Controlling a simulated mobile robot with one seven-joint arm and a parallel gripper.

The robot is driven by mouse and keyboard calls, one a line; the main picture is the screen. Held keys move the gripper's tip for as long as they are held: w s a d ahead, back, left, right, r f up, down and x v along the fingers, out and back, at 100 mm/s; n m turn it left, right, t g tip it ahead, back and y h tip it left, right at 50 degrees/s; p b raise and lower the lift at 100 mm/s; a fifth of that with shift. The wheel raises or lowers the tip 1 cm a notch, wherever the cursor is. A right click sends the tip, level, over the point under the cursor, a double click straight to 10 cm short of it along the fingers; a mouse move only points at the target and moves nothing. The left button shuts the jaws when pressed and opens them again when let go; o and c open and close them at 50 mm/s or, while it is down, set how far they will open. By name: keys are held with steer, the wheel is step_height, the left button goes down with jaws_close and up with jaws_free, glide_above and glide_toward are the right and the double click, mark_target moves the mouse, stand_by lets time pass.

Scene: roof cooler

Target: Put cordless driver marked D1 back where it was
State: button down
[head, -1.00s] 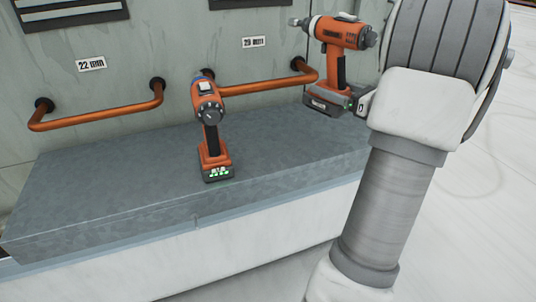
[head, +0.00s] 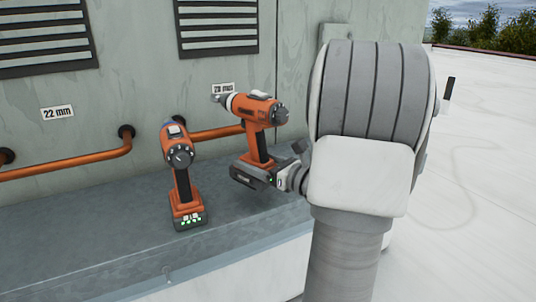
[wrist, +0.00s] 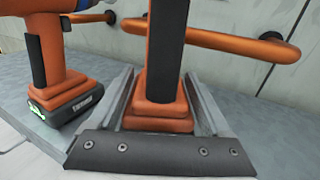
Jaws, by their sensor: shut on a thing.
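My gripper (head: 284,178) is shut on an orange and black cordless driver (head: 255,128), held upright by its grey battery base, with its nose pointing left. In the wrist view the held driver's handle (wrist: 166,50) rises between the two jaws. It is over the grey ledge (head: 110,254), in front of the copper pipe; I cannot tell whether it touches the ledge. A second orange driver (head: 183,180) stands upright on the ledge to its left, apart from it, and also shows in the wrist view (wrist: 45,45). I cannot read a D1 mark on either.
Copper pipes (head: 75,161) run along the grey cabinet wall behind the ledge. A "22 mm" label (head: 57,112) is at left; another label (head: 223,88), partly covered by the held driver, is above the right pipe. Open white roof lies at right.

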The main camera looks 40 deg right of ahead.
steer(key=shift+a+f+b, duration=0.15)
steer(key=shift+f+b, duration=0.75)
steer(key=shift+f, duration=1)
steer(key=shift+f, duration=0.1)
jaws_free()
steer(key=shift+f, duration=0.2)
steer(key=shift+r, duration=0.3)
steer(key=s+d+p, duration=0.1)
steer(key=s+p, duration=0.1)
steer(key=s, duration=1)
steer(key=shift+d, duration=0.4)
steer(key=shift+w+f, duration=0.1)
